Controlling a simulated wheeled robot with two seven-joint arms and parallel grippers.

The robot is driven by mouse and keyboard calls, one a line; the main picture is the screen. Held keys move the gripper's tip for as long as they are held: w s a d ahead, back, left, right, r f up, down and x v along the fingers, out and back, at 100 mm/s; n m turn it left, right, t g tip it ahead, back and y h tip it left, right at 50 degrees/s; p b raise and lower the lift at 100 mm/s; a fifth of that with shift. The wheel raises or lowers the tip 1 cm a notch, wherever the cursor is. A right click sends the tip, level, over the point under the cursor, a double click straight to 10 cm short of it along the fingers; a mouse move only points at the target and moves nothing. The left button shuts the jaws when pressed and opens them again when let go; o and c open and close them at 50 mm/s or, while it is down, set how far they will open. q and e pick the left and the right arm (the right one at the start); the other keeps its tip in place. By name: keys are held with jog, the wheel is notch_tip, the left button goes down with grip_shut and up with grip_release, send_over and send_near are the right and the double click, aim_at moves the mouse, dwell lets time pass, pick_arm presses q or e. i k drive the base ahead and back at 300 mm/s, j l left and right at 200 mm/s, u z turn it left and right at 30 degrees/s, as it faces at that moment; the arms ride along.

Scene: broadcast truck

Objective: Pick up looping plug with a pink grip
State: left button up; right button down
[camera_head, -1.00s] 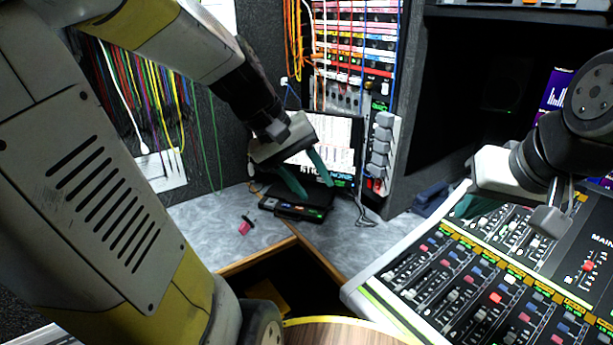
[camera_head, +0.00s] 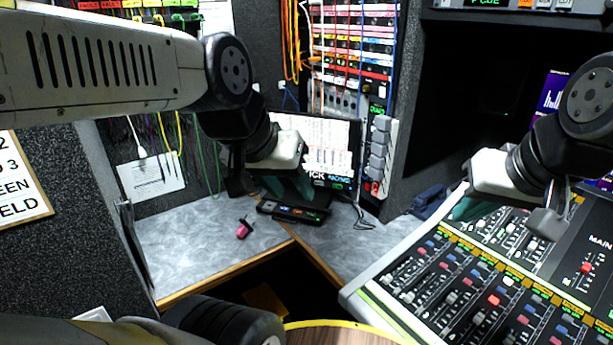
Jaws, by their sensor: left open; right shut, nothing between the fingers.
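The looping plug with a pink grip (camera_head: 242,230) lies on the grey speckled counter (camera_head: 190,243), left of centre, with its dark end pointing up and back. My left gripper (camera_head: 290,186) is open and empty, above and to the right of the plug, in front of the screen. Its teal fingers are partly hidden by its own white body. My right gripper (camera_head: 468,207) is shut and empty over the mixing console at the right, far from the plug.
A black device with small lit keys (camera_head: 293,212) lies on the counter just right of the plug. A screen (camera_head: 318,150) stands behind it. The mixing console (camera_head: 480,285) fills the lower right. The counter's front edge drops to a dark gap.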

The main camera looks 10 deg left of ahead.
aim_at(243, 231)
jog(key=i+j+u, duration=0.25)
jog(key=i+j, duration=0.15)
jog(key=i+j+u, duration=0.25)
jog(key=i+j, duration=0.2)
